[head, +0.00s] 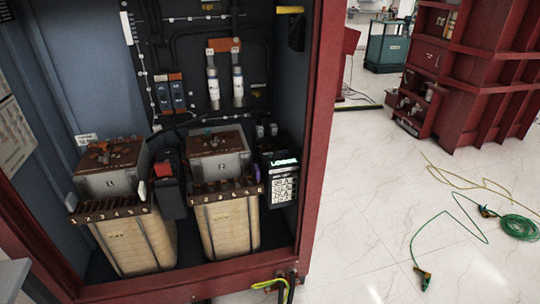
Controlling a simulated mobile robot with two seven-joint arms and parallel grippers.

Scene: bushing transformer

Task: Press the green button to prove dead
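A black control unit (284,183) with a lit green display and a pale keypad sits inside the open red cabinet, at the right of the transformers. The display text is too small to read surely. I cannot make out a distinct green button on it. A red block (163,170) tops a dark device between the two transformers. The left transformer (130,240) and the right transformer (226,222) stand on the cabinet floor, with brown terminal strips along their fronts. Neither of my grippers is in view.
The red cabinet frame (322,130) edges the opening on the right. Yellow-green cable (270,284) hangs at the bottom edge. A green lead (518,227) with clamps lies coiled on the pale floor (365,235). Red cabinets (490,85) stand at the back right.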

